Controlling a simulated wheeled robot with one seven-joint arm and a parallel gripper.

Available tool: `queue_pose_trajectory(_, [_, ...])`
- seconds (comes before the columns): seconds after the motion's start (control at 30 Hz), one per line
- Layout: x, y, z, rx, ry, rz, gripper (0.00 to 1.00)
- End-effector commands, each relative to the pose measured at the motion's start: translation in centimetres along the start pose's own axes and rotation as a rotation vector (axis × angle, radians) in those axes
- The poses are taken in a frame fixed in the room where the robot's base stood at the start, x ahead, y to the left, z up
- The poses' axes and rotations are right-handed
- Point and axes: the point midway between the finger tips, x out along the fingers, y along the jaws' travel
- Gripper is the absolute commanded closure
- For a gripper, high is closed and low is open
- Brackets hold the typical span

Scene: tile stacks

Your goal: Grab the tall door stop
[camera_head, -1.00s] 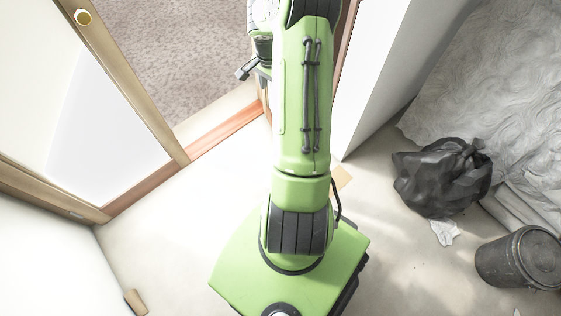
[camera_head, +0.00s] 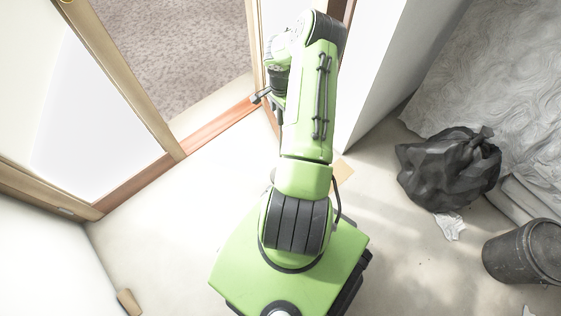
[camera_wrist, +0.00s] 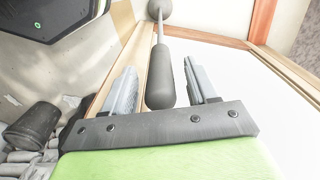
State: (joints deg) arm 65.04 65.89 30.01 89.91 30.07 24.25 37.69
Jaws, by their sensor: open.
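In the wrist view, a tall door stop (camera_wrist: 160,88) shows as a thick dark grey rounded grip, a thin grey rod and a dark rounded end near the top edge. My gripper (camera_wrist: 161,66) is open, with one finger on each side of the grip. There are gaps between the grip and both fingers, so it does not appear held. In the head view, the door stop cannot be made out, and my arm hides most of my gripper.
A wood-framed sliding door (camera_head: 125,85) stands left beside an opening onto carpet (camera_head: 175,50). A white wall (camera_head: 385,70) is close right of my arm. The pale floor (camera_head: 165,220) at left is mostly clear.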

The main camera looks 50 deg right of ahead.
Motion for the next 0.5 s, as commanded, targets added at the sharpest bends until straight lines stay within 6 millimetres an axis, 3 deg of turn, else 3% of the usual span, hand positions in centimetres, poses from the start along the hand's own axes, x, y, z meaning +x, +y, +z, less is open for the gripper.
queue_pose_trajectory(0.03, [0.94, -0.03, 0.07, -0.001, -0.002, -0.001, 0.42])
queue_pose_trajectory(0.23, [0.8, -0.06, 0.02, -0.002, 0.0, -0.002, 0.42])
queue_pose_trajectory(0.5, [0.77, -0.05, 0.03, -0.002, 0.0, -0.001, 0.83])
